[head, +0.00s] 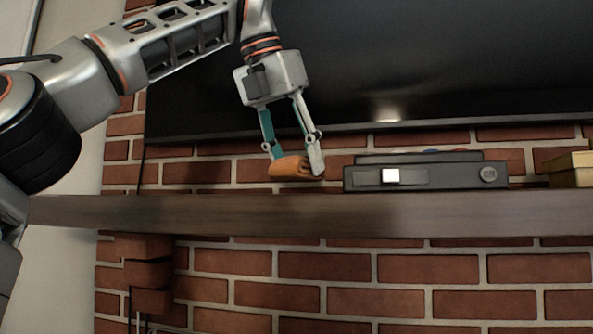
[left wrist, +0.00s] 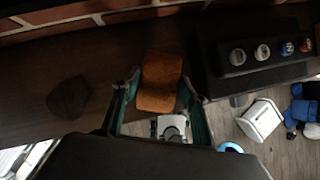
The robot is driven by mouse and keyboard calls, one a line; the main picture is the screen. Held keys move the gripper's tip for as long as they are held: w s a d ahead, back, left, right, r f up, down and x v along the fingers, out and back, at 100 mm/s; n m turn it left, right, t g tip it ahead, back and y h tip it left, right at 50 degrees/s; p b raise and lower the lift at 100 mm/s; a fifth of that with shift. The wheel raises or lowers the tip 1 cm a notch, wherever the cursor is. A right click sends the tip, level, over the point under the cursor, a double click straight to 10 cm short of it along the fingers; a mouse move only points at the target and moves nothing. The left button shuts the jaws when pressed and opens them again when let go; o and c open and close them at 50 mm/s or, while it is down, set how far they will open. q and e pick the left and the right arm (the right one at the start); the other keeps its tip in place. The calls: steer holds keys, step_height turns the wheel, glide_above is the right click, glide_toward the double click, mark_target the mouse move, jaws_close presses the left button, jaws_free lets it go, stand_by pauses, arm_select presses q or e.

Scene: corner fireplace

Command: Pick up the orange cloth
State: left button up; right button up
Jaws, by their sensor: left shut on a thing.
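The orange cloth (head: 287,168) is a small folded piece held between the fingertips of my left gripper (head: 297,160). In the head view its lower edge appears slightly above the dark wooden mantel shelf (head: 220,212), with brick showing below it. In the left wrist view the cloth (left wrist: 160,83) lies between the two teal fingers of my left gripper (left wrist: 158,98), which are closed on its sides. My right gripper is not in view.
A black box-like device (head: 440,177) stands on the shelf just right of the cloth. A yellowish box (head: 573,169) is further right. A large dark screen (head: 400,70) hangs behind and above. The shelf left of the gripper looks clear in the head view.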

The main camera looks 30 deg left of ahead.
arm_select(q)
step_height(320, 180, up, 2)
steer(key=shift+d+r, duration=0.1)
steer(key=shift+r, duration=0.05)
steer(key=shift+w+a+r, duration=0.2)
steer(key=shift+a+r, duration=0.05)
steer(key=shift+r, duration=0.25)
steer(key=shift+s+d+r, duration=0.15)
steer(key=shift+d+r, duration=0.05)
steer(key=shift+r, duration=0.3)
steer(key=shift+s+d, duration=0.1)
steer(key=shift+s, duration=0.25)
steer(key=s+b, duration=0.1)
steer(key=s, duration=0.2)
steer(key=s+d+b, duration=0.1)
steer(key=s, duration=0.2)
steer(key=shift+d+b, duration=0.2)
steer(key=shift+b, duration=0.15)
steer(key=s+d+p, duration=0.1)
steer(key=s+d, duration=0.2)
steer(key=s, duration=0.9)
steer(key=shift+p, duration=0.3)
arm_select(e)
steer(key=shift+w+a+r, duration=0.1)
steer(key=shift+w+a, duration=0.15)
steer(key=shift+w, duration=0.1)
arm_select(q)
steer(key=shift+d, duration=0.1)
